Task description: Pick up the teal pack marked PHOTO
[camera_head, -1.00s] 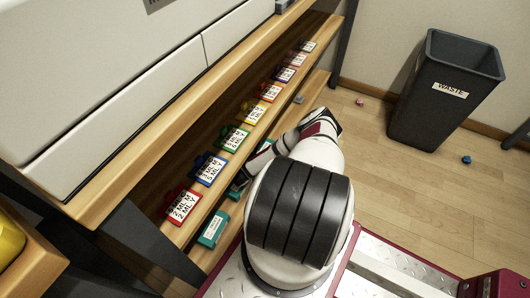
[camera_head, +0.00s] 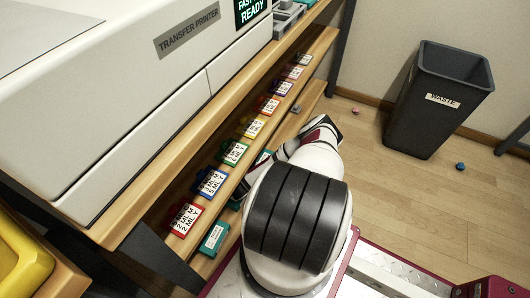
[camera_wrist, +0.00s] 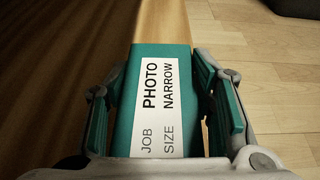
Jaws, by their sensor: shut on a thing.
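The teal pack (camera_wrist: 139,125) fills the middle of the wrist view. Its white label reads JOB PHOTO, SIZE NARROW. My gripper (camera_wrist: 160,85) is shut on this pack, with one teal-padded finger along each side. The pack's far end reaches past the fingertips over a wooden surface; whether it touches the shelf cannot be told. In the head view my arm hides most of the gripper and the held pack. Another teal pack (camera_head: 214,234) with a white label lies on the lower wooden shelf at the near end.
A row of coloured labelled clips, including a red one (camera_head: 183,218) and a blue one (camera_head: 210,181), lines the shelf above. The transfer printer (camera_head: 130,110) stands over them. A dark waste bin (camera_head: 437,115) stands on the open floor at right.

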